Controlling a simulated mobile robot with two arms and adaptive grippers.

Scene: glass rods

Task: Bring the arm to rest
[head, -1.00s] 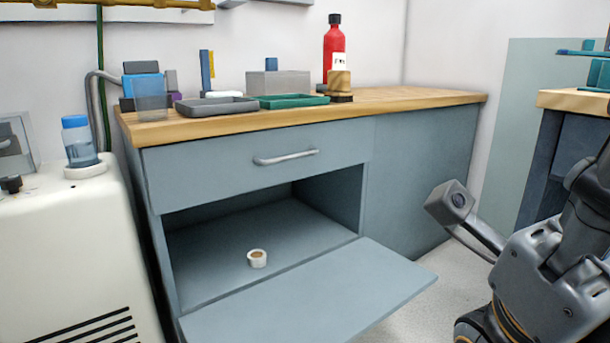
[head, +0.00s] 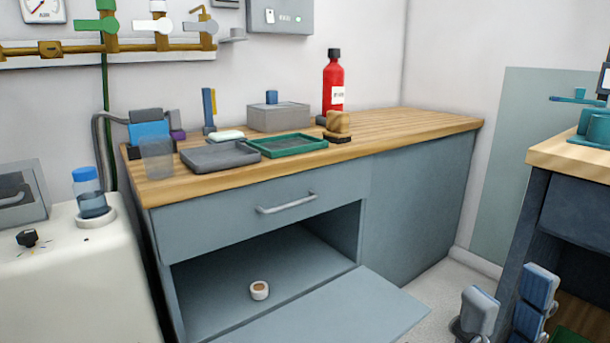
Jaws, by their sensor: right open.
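My right gripper (head: 508,306) shows only in part at the bottom right of the head view, low in front of the right-hand bench. Its jaws are apart and I see nothing held between them. The rest of the right arm is mostly cut off by the frame's lower edge. My left gripper and arm are not in view.
A grey cabinet (head: 415,200) has an open lower compartment with its door (head: 335,305) folded down; a white roll (head: 259,290) lies inside. Its wooden top holds a grey tray (head: 219,156), a green tray (head: 287,145) and a red bottle (head: 333,85). A bench (head: 570,155) stands right.

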